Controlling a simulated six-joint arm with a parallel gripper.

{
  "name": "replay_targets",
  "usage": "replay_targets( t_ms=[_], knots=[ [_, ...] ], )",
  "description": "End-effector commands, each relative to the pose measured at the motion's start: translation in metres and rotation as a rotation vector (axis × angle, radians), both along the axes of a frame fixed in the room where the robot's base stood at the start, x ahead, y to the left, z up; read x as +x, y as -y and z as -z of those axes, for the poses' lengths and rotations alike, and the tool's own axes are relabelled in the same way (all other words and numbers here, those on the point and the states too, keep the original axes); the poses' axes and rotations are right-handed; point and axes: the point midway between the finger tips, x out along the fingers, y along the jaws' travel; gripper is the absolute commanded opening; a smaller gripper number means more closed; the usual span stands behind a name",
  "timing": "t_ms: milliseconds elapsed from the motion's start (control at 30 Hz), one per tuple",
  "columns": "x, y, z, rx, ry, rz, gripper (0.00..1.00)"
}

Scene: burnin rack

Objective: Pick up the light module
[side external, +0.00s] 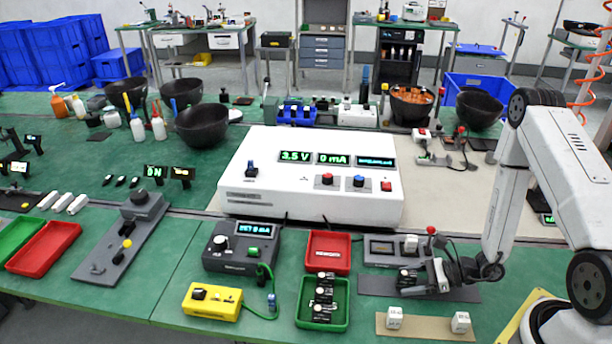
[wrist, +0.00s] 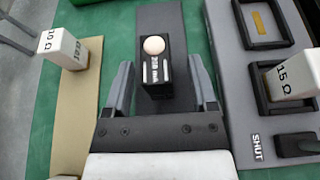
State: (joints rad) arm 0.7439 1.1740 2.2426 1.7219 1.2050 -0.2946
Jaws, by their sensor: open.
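The light module, a small black block with a pale round dome and lettering on its face (wrist: 154,70), stands on a dark grey strip (wrist: 158,18) in the wrist view. In the side external view it is a small dark block (side external: 405,277) on the dark strip in front of my arm. My gripper (wrist: 161,62) is open, with one finger on each side of the module. A gap shows between the module and the left finger; contact on the right is hard to tell. In the side external view my gripper (side external: 430,278) is low, beside the module, and its fingertips are partly hidden.
A grey fixture marked SHUT (wrist: 235,75) lies close on the right, holding a white 15 Ω block (wrist: 293,75). A tan strip (wrist: 72,115) with a white 10 Ω block (wrist: 68,48) lies left. A green tray (side external: 305,318) holds several dark modules; a red tray (side external: 318,262) is behind it.

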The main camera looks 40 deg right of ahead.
Motion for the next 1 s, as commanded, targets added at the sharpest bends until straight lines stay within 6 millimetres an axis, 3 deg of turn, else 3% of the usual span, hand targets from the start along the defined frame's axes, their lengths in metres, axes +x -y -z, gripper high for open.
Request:
replay_targets(
  t_ms=[700, 733, 933, 967, 1000],
  knots=[
    [0.006, -0.0064, 0.0039, -0.001, -0.001, 0.0, 0.74],
    [0.0061, -0.0064, 0.0038, -0.001, -0.001, 0.0, 0.7],
    [0.0061, -0.0064, 0.0038, -0.001, -0.001, 0.0, 0.07],
    [0.0061, -0.0064, 0.0038, -0.001, -0.001, 0.0, 0.0],
    [0.0061, -0.0064, 0.0038, -0.001, -0.001, 0.0, 0.0]
  ],
)
